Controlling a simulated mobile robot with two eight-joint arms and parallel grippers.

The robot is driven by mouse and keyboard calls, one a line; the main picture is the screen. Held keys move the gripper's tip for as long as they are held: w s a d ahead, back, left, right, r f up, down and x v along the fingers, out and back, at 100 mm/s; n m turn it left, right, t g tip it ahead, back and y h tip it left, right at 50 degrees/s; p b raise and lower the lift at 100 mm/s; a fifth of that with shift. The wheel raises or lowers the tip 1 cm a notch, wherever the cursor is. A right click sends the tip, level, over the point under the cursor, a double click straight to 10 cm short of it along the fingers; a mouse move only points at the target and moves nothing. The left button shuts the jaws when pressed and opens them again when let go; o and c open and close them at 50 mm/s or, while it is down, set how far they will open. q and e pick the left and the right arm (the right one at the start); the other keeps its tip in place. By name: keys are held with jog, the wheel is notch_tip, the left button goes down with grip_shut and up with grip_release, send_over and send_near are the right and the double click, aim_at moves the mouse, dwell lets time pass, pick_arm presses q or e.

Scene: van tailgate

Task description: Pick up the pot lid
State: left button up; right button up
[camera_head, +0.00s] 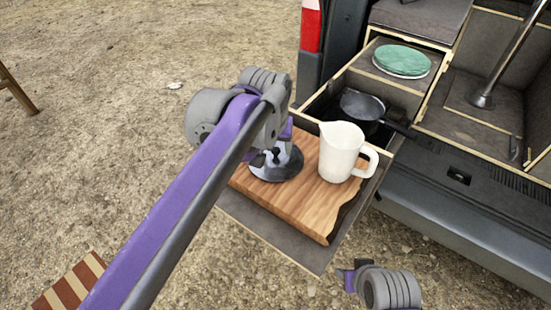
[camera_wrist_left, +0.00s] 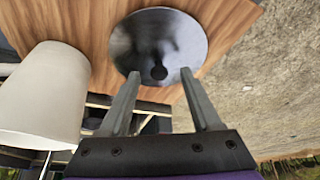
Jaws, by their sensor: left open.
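The pot lid (camera_head: 285,168) is a round, shiny grey disc with a dark knob. It lies on a wooden board (camera_head: 318,205) on the pulled-out drawer. My left gripper (camera_wrist_left: 160,76) is over it, partly hiding the lid in the head view. In the left wrist view the lid (camera_wrist_left: 150,38) lies just ahead of the open fingers, its dark knob between the fingertips in the picture. I cannot tell whether the fingers touch it. Part of my right arm (camera_head: 388,288) shows at the bottom of the head view; its fingers are not clear.
A cream jug (camera_head: 340,152) stands on the board right of the lid; in the left wrist view it (camera_wrist_left: 42,100) is close to the left finger. A dark pan (camera_head: 362,105) and green-topped plates (camera_head: 402,60) sit farther back. Open ground lies left of the drawer.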

pick_arm(q)
jog(key=shift+x, duration=0.75)
grip_shut()
